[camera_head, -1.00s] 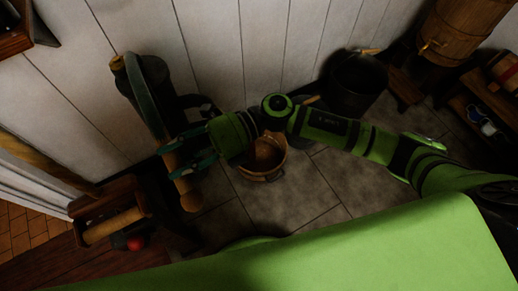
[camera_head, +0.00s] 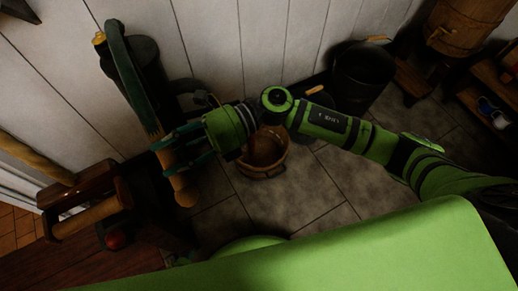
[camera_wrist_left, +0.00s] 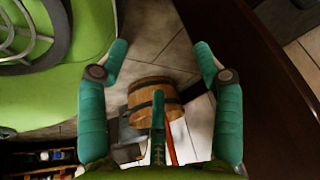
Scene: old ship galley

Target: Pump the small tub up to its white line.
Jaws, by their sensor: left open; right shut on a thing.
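The pump (camera_head: 149,66) stands against the white plank wall at the left of the head view, a dark upright body with a long greenish lever. My right gripper (camera_head: 164,158) is shut on the wooden pump handle (camera_head: 184,191), whose rounded end sticks out below the fingers. The small tub (camera_head: 262,169) is a wooden bucket on the floor tiles, just right of the gripper and partly under my right arm. Its inside is shadowed; I cannot make out the white line or water level. My left gripper (camera_wrist_left: 161,58) is open and empty in the left wrist view.
A black bucket (camera_head: 359,80) stands by the wall, with a wooden cask (camera_head: 458,30) at the far right. A wooden box (camera_head: 84,205) is at the left. A banded barrel (camera_wrist_left: 153,93) lies beyond my left fingers. Floor in front of the tub is clear.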

